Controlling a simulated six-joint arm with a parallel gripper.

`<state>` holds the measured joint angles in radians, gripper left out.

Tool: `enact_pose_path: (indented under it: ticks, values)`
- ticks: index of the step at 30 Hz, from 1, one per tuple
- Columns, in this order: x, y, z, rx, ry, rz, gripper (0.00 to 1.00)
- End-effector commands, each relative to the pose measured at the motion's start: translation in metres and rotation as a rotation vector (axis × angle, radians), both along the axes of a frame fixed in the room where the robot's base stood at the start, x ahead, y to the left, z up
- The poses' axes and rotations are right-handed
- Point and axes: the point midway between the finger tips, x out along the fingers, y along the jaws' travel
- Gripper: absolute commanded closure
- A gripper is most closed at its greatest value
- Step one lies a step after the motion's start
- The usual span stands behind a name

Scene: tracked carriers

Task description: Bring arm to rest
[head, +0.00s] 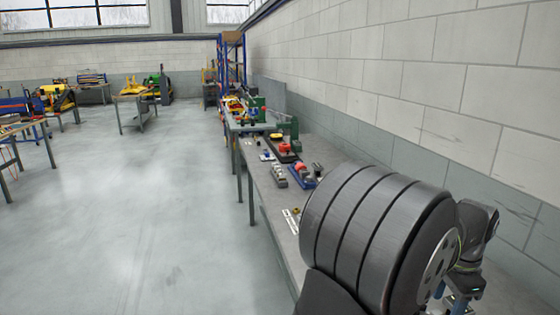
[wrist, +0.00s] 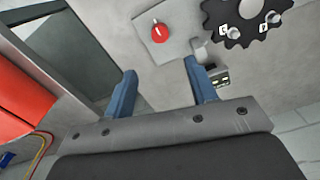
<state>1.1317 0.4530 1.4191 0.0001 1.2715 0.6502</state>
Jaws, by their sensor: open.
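My gripper (wrist: 164,84) shows in the wrist view with its two blue fingers spread apart and nothing between them. It is open and empty above a grey surface. In the head view my arm fills the lower right, above the near end of a long workbench (head: 262,196), and it hides that part of the bench. The fingertips cannot be made out clearly there.
In the wrist view a red knob (wrist: 159,33) on a grey plate lies beyond the fingers, with a black toothed disc (wrist: 245,18) to its right and a red box (wrist: 20,100) at left. The bench holds several small tools along the block wall (head: 440,80).

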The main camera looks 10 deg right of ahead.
Motion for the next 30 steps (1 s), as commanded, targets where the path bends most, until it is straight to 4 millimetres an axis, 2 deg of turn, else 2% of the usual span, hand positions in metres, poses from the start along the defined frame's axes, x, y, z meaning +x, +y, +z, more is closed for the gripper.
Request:
enact_pose_path:
  ticks: [3, 20, 30]
  values:
    - [0.0, 0.001, -0.025, 0.002, 0.002, 0.0, 0.48]
    - [0.0, 0.001, -0.138, 0.002, 0.002, 0.001, 0.48]
    - [0.0, 0.0, -0.138, -0.002, -0.001, 0.26, 0.48]
